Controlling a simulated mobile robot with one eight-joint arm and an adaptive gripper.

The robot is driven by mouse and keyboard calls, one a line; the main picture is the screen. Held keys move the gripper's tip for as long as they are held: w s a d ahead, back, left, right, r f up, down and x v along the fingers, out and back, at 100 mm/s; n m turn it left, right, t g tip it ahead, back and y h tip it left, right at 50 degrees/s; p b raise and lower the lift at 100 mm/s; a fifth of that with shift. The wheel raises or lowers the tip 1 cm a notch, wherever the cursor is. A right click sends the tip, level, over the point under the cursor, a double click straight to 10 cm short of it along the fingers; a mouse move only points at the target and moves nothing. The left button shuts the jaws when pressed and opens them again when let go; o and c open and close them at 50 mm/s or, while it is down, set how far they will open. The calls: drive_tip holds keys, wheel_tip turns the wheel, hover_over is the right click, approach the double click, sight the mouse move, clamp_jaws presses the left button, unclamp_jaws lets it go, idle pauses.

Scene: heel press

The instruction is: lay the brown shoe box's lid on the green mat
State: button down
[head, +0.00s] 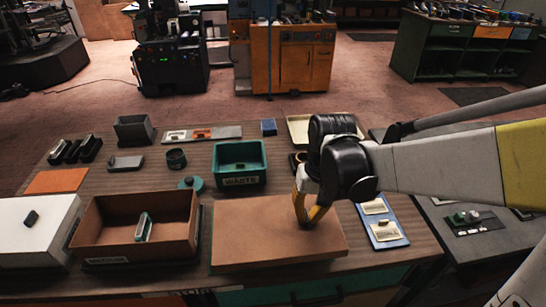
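The brown shoe box (172,212) stands open at the front left of the table, with a small grey-green object (143,227) inside. A flat brown lid (255,232) lies to its right, near the table's front edge, top side up. My gripper (311,222) points down at the lid's right part, with its fingertips at or just above the top surface. Its fingers overlap in this view, so I cannot tell whether they are open or shut. No green mat shows clearly; the surface under the lid is hidden, apart from a dark edge at its left.
A white box (35,235) stands at far left, with an orange mat (57,181) behind it. A green waste bin (239,163) stands behind the lid. A blue tray (383,222) lies right of the lid. Several small items fill the table's back.

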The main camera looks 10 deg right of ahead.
drive_tip(key=w+f, duration=0.1)
drive_tip(key=w+a+f+b, duration=0.1)
drive_tip(key=w, duration=0.1)
drive_tip(key=w+f, duration=0.1)
drive_tip(key=shift+w+a, duration=0.3)
drive_tip(key=shift+f+b, duration=1)
drive_tip(key=shift+f, duration=0.95)
drive_tip(key=shift+f, duration=0.2)
drive_tip(key=c, duration=1.7)
unclamp_jaws()
drive_tip(key=shift+o, duration=0.4)
drive_tip(key=shift+r, duration=0.1)
